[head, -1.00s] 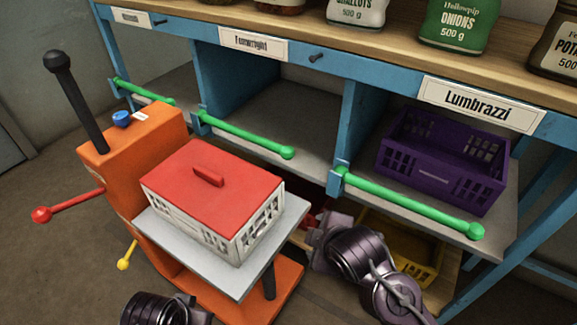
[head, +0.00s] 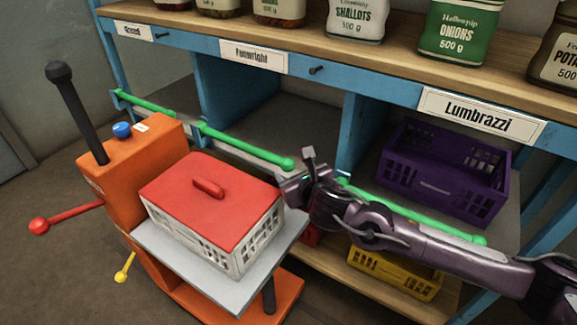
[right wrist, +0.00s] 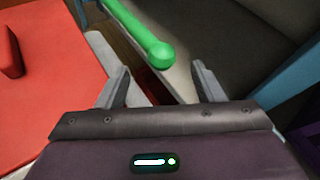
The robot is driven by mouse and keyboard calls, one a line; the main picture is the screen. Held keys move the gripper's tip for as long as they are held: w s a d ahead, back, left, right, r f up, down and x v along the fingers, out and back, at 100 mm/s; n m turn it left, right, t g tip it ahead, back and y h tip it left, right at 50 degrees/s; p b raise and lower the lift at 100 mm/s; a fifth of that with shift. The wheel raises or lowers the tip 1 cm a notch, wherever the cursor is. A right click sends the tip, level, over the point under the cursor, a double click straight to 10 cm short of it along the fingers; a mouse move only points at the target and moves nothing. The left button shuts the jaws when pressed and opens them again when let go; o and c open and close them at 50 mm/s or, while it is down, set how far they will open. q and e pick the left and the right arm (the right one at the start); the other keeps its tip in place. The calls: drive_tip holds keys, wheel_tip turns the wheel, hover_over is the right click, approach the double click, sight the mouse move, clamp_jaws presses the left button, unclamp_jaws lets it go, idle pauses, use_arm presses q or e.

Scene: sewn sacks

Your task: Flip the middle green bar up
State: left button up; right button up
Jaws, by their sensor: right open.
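The middle green bar (head: 246,147) lies lowered across the front of the middle bay, under the Fennwright label, with its round knob at the right end. My right gripper (head: 294,172) is open and empty close by that knob. In the right wrist view the bar's knob (right wrist: 160,54) shows just beyond and between the open fingertips (right wrist: 160,78), with nothing between them. Whether a finger touches the bar I cannot tell. The left green bar (head: 145,102) and right green bar (head: 440,226) are also lowered; my arm hides part of the right one. My left gripper is out of view.
A white crate with a red lid (head: 200,190) sits on the orange cart's grey platform (head: 240,278), left of my gripper. A purple crate (head: 440,185) stands in the right bay, a yellow crate (head: 395,275) below. Blue dividers flank the middle bay, which looks empty.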

sight(289, 166)
drive_tip(key=x, duration=0.5)
drive_tip(key=shift+w, duration=0.1)
clamp_jaws()
idle(0.3)
